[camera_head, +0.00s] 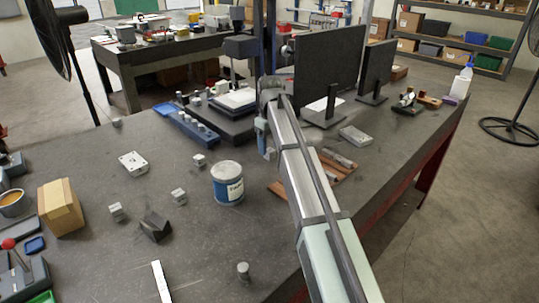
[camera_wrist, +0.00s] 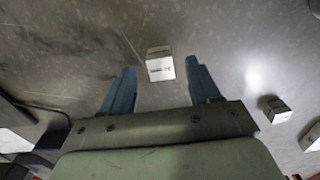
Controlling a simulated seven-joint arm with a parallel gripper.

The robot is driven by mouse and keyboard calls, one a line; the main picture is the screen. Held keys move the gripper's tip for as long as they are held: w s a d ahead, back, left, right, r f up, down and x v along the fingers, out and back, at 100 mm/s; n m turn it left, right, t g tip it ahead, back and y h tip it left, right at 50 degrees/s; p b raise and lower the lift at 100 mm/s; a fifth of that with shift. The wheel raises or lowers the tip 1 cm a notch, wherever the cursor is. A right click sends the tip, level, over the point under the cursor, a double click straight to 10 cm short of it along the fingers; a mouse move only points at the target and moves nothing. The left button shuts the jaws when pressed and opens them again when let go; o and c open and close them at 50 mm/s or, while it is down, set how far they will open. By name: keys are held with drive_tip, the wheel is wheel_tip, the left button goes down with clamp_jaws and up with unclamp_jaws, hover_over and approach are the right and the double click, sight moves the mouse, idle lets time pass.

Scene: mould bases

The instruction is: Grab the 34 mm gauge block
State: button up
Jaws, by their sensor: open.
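A small pale gauge block (camera_wrist: 160,66) with a dark printed label lies on the bench in the wrist view, between and just beyond my fingertips; the size on it is too small to read. My gripper (camera_wrist: 160,74) is open and empty, its blue fingers on either side of the block with gaps. A second block (camera_wrist: 276,108) lies to the right. In the head view, similar small blocks stand at the middle (camera_head: 199,160), nearer (camera_head: 179,196) and at the left (camera_head: 118,211). I cannot tell which is 34 mm. My arm hides part of the bench there.
A blue-and-white tin (camera_head: 228,184) stands near the blocks. A dark block (camera_head: 155,227), a cardboard box (camera_head: 60,207) and a white plate with holes (camera_head: 133,164) lie to the left. A blue rail with pegs (camera_head: 190,125) and monitors (camera_head: 328,70) stand behind.

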drive_tip(key=shift+a+f, duration=0.1)
drive_tip(key=shift+f, duration=1.35)
drive_tip(key=shift+c, duration=0.3)
drive_tip(key=c, duration=1.1)
drive_tip(key=shift+r, duration=0.15)
